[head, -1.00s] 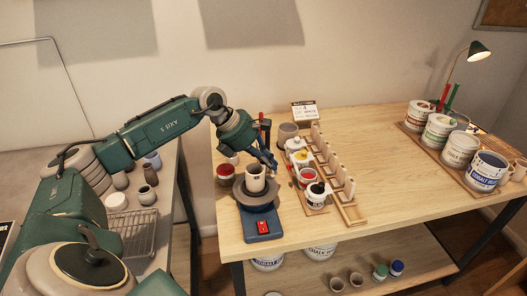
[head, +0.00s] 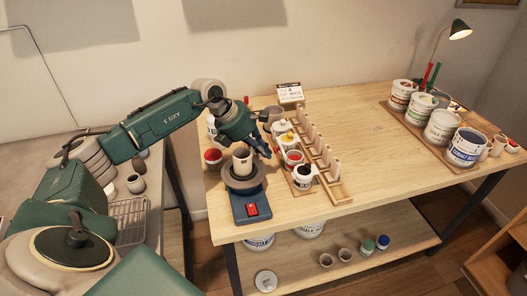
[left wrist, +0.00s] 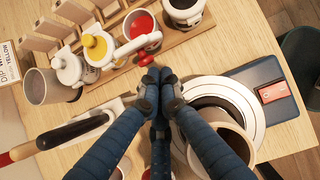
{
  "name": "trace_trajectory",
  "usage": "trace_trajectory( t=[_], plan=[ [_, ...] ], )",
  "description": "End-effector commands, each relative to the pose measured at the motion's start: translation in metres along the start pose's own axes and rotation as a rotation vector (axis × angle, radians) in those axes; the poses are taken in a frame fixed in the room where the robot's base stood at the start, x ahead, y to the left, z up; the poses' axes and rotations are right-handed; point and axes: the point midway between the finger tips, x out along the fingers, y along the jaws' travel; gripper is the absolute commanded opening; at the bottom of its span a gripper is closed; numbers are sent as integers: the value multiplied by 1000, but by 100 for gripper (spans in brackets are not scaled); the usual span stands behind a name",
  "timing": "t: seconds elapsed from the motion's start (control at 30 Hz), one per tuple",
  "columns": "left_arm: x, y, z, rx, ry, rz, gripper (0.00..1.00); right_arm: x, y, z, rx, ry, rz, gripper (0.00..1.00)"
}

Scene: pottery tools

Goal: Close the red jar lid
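In the left wrist view the red jar (left wrist: 140,26) is a white pot with red paint showing, so it is open. Its pale lid (left wrist: 135,47) with a red knob (left wrist: 144,59) sits at the jar's near side, swung away from the mouth. In the head view the red jar (head: 292,158) stands in the row of glaze jars. My left gripper (left wrist: 159,76) has its fingertips together just short of the knob, with nothing seen between them. In the head view the left gripper (head: 266,153) is left of the jar. My right gripper is not in view.
A yellow-knobbed jar (left wrist: 97,47) and a black jar (left wrist: 183,10) flank the red one, before a wooden rack (head: 320,150). A pottery wheel (head: 246,187) bearing a cup (head: 242,160) stands close by. The table's middle right is clear.

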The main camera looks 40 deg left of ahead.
Motion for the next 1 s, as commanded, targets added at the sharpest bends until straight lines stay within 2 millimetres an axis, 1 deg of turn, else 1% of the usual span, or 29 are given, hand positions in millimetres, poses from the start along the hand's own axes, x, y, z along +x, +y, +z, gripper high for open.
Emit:
trace_trajectory(
  t=[0.53, 0.67, 0.87, 1.0],
  plan=[
    [-4, 0, 8, 0, 89, 5, 0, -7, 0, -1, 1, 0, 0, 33],
    [-4, 0, 10, 0, 88, 4, 0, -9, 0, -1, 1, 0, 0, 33],
    [-6, -1, 17, 0, 87, 3, 0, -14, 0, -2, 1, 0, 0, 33],
    [-8, -1, 26, 1, 85, 4, 0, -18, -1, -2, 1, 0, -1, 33]
  ],
)
